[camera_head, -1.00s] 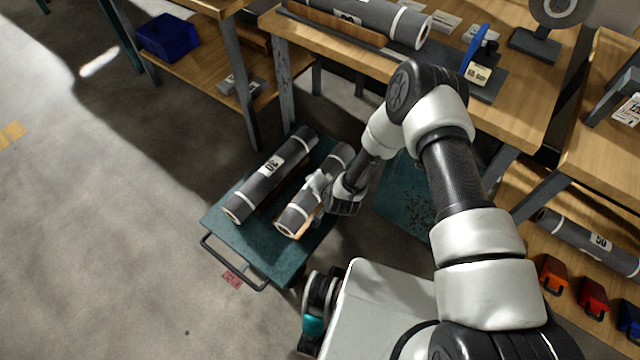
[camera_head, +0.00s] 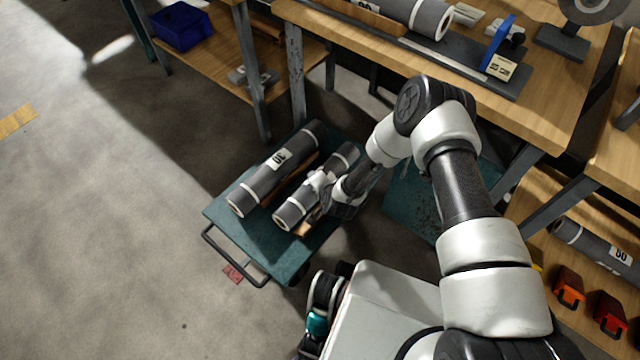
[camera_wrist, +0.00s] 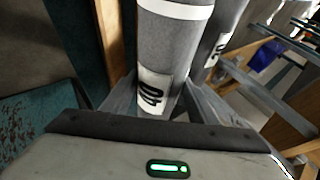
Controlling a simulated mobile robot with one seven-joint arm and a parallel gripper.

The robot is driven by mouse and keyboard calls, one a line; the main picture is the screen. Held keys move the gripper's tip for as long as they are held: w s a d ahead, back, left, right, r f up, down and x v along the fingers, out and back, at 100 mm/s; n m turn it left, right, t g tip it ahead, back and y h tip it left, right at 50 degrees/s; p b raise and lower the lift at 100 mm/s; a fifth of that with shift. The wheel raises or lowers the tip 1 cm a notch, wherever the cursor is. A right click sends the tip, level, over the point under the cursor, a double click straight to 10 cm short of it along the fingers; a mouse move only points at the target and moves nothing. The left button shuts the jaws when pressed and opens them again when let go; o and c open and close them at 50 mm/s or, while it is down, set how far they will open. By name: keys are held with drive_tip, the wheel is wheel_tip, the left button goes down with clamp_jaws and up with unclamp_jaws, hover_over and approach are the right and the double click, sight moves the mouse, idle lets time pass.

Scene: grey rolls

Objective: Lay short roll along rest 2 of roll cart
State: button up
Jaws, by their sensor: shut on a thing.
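The short roll (camera_head: 290,212) is grey with white bands and lies slanted over the teal roll cart (camera_head: 236,232). My gripper (camera_head: 320,186) is shut around its middle. In the wrist view the short roll (camera_wrist: 175,50) is between my fingers, with its numbered label facing the camera. A longer grey roll (camera_head: 262,180), labelled 30, lies on the cart to the left, roughly parallel and apart. A wooden rest strip (camera_head: 306,227) shows along the short roll's lower right side; another strip (camera_head: 296,178) shows between the rolls. I cannot tell whether the short roll touches a rest.
The cart's handle (camera_head: 232,262) points toward the lower left. A wooden workbench (camera_head: 470,85) with a large roll (camera_head: 425,15) stands behind. The floor at left is clear.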

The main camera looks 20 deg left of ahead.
wheel_tip(320, 180, down, 2)
drive_tip(key=shift+f+b, duration=0.15)
drive_tip(key=shift+b, duration=0.6)
drive_tip(key=shift+f, duration=1.65)
drive_tip(key=shift+s+d+f, duration=0.1)
drive_tip(key=shift+f, duration=0.45)
drive_tip(key=shift+d+f, duration=0.1)
drive_tip(key=o, duration=1.3)
drive_tip(key=shift+s+d+f, duration=0.1)
drive_tip(key=p+v, duration=0.2)
drive_tip(key=v, duration=0.3)
drive_tip(key=p+v, duration=0.2)
drive_tip(key=v, duration=0.4)
drive_tip(key=a+r+p+v, duration=0.1)
drive_tip(key=p+v, duration=0.1)
drive_tip(key=v, duration=0.4)
drive_tip(key=shift+r, duration=0.2)
